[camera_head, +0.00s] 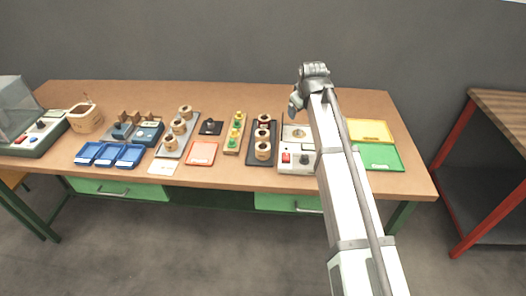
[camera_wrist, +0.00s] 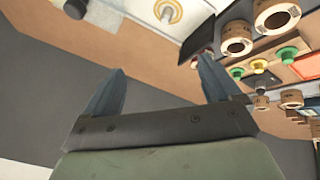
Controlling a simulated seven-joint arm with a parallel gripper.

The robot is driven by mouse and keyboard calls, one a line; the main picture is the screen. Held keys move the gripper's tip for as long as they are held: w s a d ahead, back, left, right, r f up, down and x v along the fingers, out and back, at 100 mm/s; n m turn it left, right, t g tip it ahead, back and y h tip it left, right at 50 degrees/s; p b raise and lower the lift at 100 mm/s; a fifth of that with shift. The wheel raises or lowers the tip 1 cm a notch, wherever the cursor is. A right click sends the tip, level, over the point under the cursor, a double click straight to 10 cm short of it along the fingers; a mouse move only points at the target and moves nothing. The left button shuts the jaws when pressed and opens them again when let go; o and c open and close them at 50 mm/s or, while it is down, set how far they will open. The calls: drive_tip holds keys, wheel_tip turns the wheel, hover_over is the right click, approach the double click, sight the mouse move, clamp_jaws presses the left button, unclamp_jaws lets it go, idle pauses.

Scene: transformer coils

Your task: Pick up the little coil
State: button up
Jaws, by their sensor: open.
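Several tan coils with dark holes stand in two rows. One row, with coils at its front (camera_head: 263,151), middle (camera_head: 262,134) and back (camera_head: 264,119), is on a black tray (camera_head: 252,157). The other row (camera_head: 179,127) is on a grey tray (camera_head: 163,152). I cannot tell which coil is the little one. My gripper (camera_head: 293,108) is above the table's back part, right of the black tray. In the wrist view my gripper (camera_wrist: 161,63) is open and empty. Two coils (camera_wrist: 237,38) (camera_wrist: 277,15) show to its right, apart from the fingers.
A white device (camera_head: 298,169) with a red switch stands right of the black tray. Yellow (camera_head: 370,130) and green (camera_head: 378,157) trays lie at the right. A board with green and yellow knobs (camera_head: 234,133), an orange tray (camera_head: 201,153) and blue bins (camera_head: 108,154) lie left.

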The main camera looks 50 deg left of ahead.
sight(263, 147)
drive_tip(key=s+a+f+n+g+h, duration=0.15)
drive_tip(key=s+g, duration=0.25)
drive_tip(key=s, duration=1)
drive_tip(key=shift+m, duration=0.25)
drive_tip(key=x, duration=1.4)
drive_tip(key=shift+w, duration=0.3)
drive_tip(key=shift+c, duration=0.2)
drive_tip(key=c, duration=1.2)
drive_tip(key=shift+o, duration=0.2)
drive_tip(key=shift+r, duration=0.15)
